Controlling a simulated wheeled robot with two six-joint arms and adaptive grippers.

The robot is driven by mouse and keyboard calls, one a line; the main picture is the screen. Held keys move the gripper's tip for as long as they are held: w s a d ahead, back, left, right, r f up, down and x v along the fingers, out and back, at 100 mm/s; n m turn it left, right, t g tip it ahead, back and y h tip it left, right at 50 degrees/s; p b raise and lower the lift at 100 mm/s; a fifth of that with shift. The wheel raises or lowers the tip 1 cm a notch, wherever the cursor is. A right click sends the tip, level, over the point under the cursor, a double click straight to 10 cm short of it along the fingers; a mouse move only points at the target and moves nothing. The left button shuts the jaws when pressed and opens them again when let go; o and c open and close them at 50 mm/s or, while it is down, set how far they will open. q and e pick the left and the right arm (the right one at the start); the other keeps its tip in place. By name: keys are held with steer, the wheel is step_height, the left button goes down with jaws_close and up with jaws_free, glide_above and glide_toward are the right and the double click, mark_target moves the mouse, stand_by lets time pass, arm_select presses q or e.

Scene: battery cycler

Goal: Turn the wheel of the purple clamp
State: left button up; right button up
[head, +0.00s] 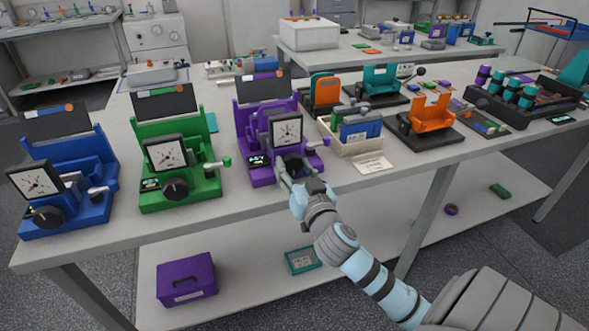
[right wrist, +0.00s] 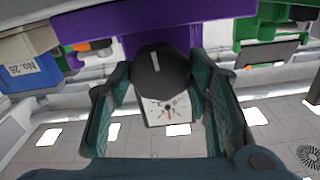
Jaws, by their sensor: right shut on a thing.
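The purple clamp (head: 262,120) stands on the table between the green clamp and a box of cells. It has a white dial gauge (head: 287,131) and below it a black wheel (head: 293,162). My right gripper (head: 289,178) reaches up from the front edge and is shut on this wheel. In the right wrist view, which looks upside down, the wheel (right wrist: 162,72) with a pale pointer mark sits between the two fingertips of my right gripper (right wrist: 159,78). The dial (right wrist: 168,110) shows below it there. My left gripper is not in view.
A green clamp (head: 185,157) and a blue clamp (head: 75,180) stand to the left. An open box (head: 345,142) stands close on the right, with an orange holder (head: 432,113) beyond it. A purple case (head: 186,279) lies on the lower shelf.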

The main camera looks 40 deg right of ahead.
steer(key=shift+f, duration=0.2)
steer(key=o, duration=1.2)
steer(key=shift+r, duration=0.1)
steer(key=shift+c, duration=0.2)
steer(key=shift+s, duration=0.1)
steer(key=v, duration=1.2)
steer(key=shift+a, duration=0.1)
